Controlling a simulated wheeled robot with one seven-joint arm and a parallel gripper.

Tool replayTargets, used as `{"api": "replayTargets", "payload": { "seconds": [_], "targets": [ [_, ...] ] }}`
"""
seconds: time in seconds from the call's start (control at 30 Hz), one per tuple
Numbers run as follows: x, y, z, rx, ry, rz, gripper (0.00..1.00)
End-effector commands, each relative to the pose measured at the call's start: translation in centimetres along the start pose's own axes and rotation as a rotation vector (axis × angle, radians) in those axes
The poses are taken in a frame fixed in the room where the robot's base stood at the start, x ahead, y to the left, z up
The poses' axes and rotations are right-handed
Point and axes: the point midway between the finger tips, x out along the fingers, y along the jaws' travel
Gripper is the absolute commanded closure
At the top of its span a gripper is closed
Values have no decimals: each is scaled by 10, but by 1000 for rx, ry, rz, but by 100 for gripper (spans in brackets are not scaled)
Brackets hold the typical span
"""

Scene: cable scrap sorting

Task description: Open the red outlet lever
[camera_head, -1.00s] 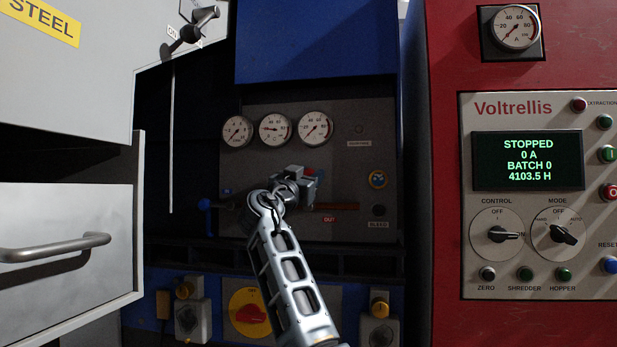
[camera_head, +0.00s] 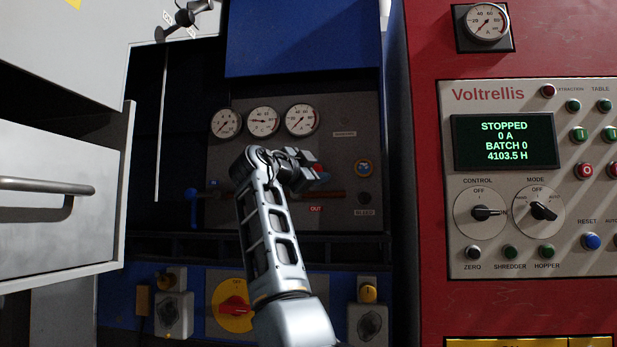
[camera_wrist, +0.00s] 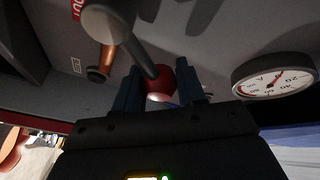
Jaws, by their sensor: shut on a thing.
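The red outlet lever shows in the wrist view as a grey shaft ending in a red knob (camera_wrist: 160,80). Its shaft runs to the upper left, near a red label on the panel. My gripper (camera_wrist: 160,92) has one finger on each side of the knob and is shut on it. In the head view my gripper (camera_head: 312,168) is in front of the grey gauge panel, above the red OUT label (camera_head: 316,209). A bit of red (camera_head: 322,176) shows between the fingers there. My gripper and arm hide most of the lever in that view.
Three round gauges (camera_head: 262,121) are above my gripper. A brown bar (camera_head: 345,195) is close to its right, and a blue handle (camera_head: 192,194) to the left. A red control cabinet (camera_head: 425,200) stands on the right, a grey drawer (camera_head: 60,220) on the left.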

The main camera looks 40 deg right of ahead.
Motion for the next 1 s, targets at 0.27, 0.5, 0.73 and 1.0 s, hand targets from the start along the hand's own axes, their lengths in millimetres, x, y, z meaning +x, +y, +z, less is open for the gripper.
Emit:
{"api": "replayTargets", "payload": {
  "seconds": [0.27,0.5,0.73,1.0],
  "targets": [
    [4,20,1,235,-51,112,100],
    [5,36,5,433,-95,202,100],
    [5,49,11,592,-129,277,100],
    [5,57,16,713,-155,332,100]
  ]
}}
